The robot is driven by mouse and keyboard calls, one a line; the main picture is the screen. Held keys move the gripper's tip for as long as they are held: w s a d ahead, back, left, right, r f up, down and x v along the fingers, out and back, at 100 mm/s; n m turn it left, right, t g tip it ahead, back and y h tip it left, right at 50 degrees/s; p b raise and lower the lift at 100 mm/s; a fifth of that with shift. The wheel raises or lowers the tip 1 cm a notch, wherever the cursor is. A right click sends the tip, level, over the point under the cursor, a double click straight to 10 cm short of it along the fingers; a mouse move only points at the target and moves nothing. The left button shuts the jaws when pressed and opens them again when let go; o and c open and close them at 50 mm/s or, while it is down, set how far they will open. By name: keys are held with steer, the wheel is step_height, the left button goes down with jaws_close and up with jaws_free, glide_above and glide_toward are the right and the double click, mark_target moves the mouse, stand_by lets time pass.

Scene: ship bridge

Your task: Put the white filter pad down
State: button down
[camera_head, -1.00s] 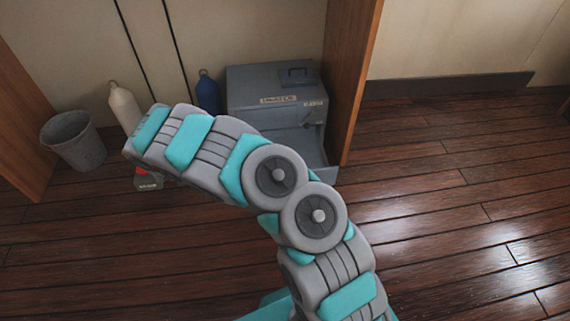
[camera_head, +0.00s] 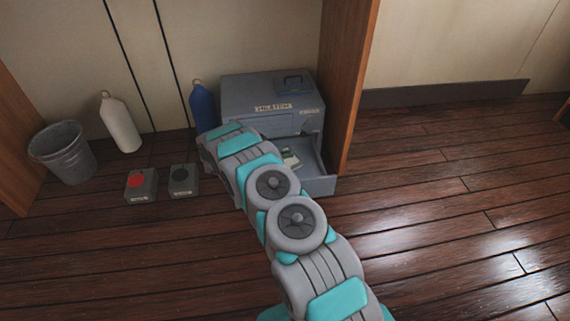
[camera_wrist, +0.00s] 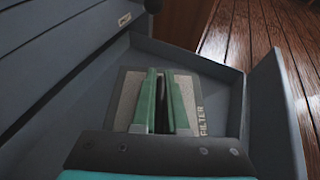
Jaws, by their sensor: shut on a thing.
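The filter pad (camera_wrist: 127,95) is a flat, pale grey-white square with a darker border and the printed word FILTER. It is inside the open drawer (camera_wrist: 272,110) of the grey cabinet, with my gripper (camera_wrist: 162,75) directly over it. The green fingers are shut on the pad by a dark part between them. Whether the pad touches the drawer floor cannot be told. In the head view, the open drawer (camera_head: 320,184) is at the cabinet's lower front, with a small pale part of the pad (camera_head: 292,159) showing beside my arm.
The grey cabinet (camera_head: 240,94) stands against the wall by a wooden panel (camera_head: 350,90). Left of it are a blue bottle (camera_head: 204,104), a white bottle (camera_head: 121,124), a grey bin (camera_head: 64,155), a red-topped box (camera_head: 141,187) and a dark-topped box (camera_head: 183,181). The right floor is clear.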

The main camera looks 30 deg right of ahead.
mark_target(286, 162)
steer(key=shift+f, duration=2.2)
steer(key=shift+f, duration=0.15)
steer(key=c, duration=0.9)
jaws_free()
steer(key=shift+c, duration=0.2)
